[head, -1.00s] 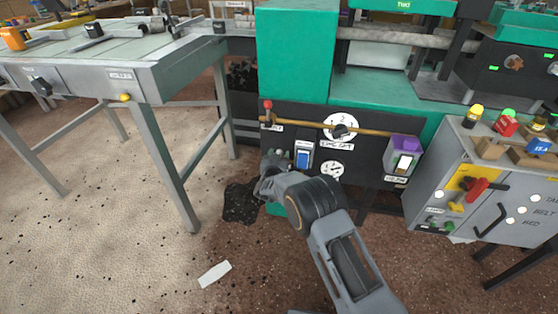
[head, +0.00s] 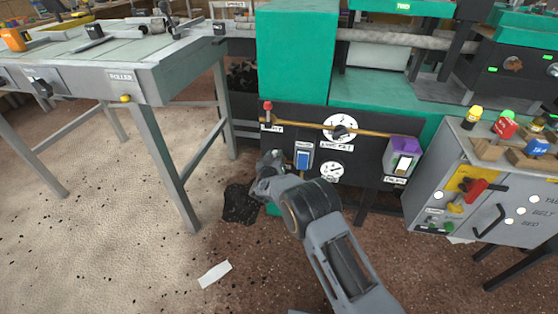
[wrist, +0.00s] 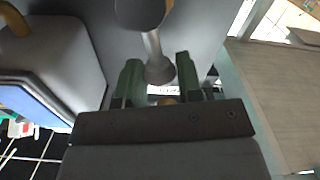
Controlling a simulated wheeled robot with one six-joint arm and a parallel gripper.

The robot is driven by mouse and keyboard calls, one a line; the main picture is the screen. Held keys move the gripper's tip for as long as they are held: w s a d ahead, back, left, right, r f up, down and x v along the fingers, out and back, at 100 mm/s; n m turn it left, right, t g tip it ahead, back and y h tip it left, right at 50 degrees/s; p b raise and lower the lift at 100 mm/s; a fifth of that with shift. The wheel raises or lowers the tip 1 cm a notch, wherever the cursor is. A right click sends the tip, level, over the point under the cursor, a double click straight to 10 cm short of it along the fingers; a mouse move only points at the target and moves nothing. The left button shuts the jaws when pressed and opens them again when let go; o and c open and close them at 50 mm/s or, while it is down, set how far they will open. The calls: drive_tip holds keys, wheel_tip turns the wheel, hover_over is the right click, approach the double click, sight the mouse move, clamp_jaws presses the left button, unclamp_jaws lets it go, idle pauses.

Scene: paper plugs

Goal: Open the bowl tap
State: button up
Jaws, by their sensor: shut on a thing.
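My gripper (head: 268,164) is at the left part of the dark machine front, low and left of the blue switch. In the wrist view its two green fingers (wrist: 158,76) stand on either side of a grey lever (wrist: 152,45) with a rounded end. The gripper is shut on this lever, which comes down from a round grey boss (wrist: 140,10). In the head view my gripper hides the lever. A label behind the fingers is mostly covered and cannot be read.
A grey box with a blue switch (head: 303,156) is close to the right of my gripper; its blue face (wrist: 35,103) fills the wrist view's left. A brass pipe (head: 365,132) crosses above. The grey roller table (head: 150,75) stands at left, with open floor before it.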

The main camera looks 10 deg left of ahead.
drive_tip(key=n, duration=0.1)
drive_tip(key=a+n, duration=0.1)
drive_tip(key=n, duration=0.1)
drive_tip(key=shift+a+f, duration=0.3)
drive_tip(key=shift+f, duration=0.1)
drive_tip(key=shift+a+f+n, duration=0.25)
drive_tip(key=shift+a+n, duration=0.05)
drive_tip(key=shift+n, duration=0.55)
drive_tip(key=shift+a+f+n, duration=0.25)
drive_tip(key=shift+a+n, duration=0.05)
drive_tip(key=shift+n, duration=0.55)
drive_tip(key=shift+a+f+n+b, duration=0.25)
drive_tip(key=shift+f+n, duration=0.05)
drive_tip(key=shift+n, duration=0.45)
drive_tip(key=shift+a+f+n+b, duration=0.2)
drive_tip(key=shift+f+n, duration=0.1)
drive_tip(key=shift+n, duration=0.45)
